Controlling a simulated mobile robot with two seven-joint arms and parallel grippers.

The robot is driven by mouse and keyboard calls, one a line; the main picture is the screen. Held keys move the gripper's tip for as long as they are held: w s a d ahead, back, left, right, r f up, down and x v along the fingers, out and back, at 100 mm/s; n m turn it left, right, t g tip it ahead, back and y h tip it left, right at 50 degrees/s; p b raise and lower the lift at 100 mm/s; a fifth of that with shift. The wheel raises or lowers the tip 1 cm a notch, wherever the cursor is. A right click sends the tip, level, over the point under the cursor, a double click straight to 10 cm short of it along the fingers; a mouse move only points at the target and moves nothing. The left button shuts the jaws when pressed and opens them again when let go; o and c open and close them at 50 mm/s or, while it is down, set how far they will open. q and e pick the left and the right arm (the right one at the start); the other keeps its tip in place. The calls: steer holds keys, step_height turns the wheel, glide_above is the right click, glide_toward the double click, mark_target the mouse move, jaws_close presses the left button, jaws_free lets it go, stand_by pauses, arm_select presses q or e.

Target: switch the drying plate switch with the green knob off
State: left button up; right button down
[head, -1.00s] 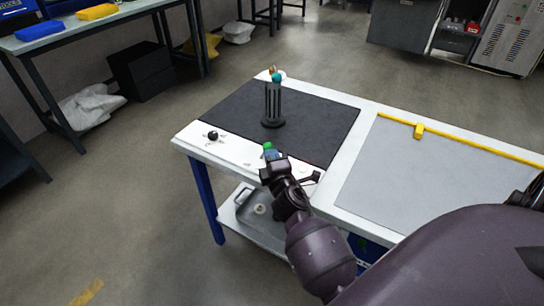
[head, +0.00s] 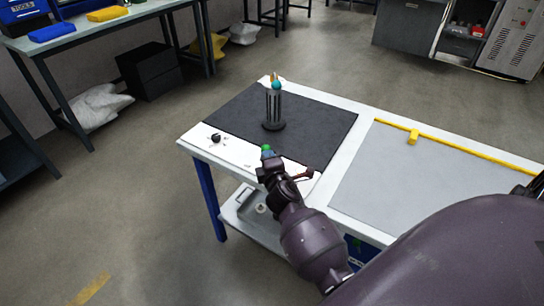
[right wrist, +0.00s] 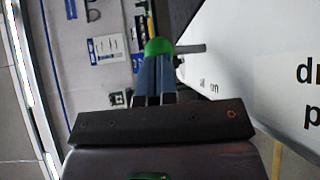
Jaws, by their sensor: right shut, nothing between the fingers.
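The green knob (head: 266,148) sits at the front white strip of the table, by the dark plate (head: 310,130). In the right wrist view the green knob (right wrist: 158,46) is right at the fingertips, with a grey bar sticking out to its right. My right gripper (head: 267,155) is shut and empty, its blue fingers (right wrist: 154,72) pointing at the knob. I cannot tell whether they touch it. The word "on" shows on the white panel (right wrist: 235,75) near the knob; other lettering is cut off. My left gripper is out of view.
A black knob (head: 215,138) sits further left on the white strip. A dark rack (head: 274,110) with a teal-topped item stands on the dark plate. A grey mat (head: 430,185) with a yellow bar (head: 455,149) lies to the right. A tray (head: 248,212) is on the shelf below.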

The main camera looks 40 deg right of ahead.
steer(key=shift+w+r+p, duration=0.2)
steer(key=shift+r+p, duration=0.3)
steer(key=shift+r, duration=0.2)
steer(key=p, duration=0.2)
steer(key=w+n+g+p, duration=0.1)
steer(key=shift+a+r+p, duration=0.2)
steer(key=shift+r+p, duration=0.15)
steer(key=shift+r, duration=0.05)
steer(key=shift+w+n+g+p, duration=0.1)
steer(key=shift+n+g+p, duration=0.25)
steer(key=shift+p, duration=0.2)
steer(key=g+p, duration=0.1)
steer(key=p, duration=0.1)
steer(key=w+a+n+g+p, duration=0.1)
steer(key=p, duration=0.1)
steer(key=shift+w+p, duration=0.3)
steer(key=shift+p, duration=0.1)
steer(key=shift+w+f+n+g+p, duration=0.15)
steer(key=shift+w+n+g+p, duration=0.15)
steer(key=shift+n+g+p, duration=0.1)
steer(key=shift+w+a, duration=0.15)
steer(key=shift+w, duration=0.05)
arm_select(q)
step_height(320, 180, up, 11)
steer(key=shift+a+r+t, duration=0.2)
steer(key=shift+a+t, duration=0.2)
arm_select(e)
steer(key=shift+f, duration=0.1)
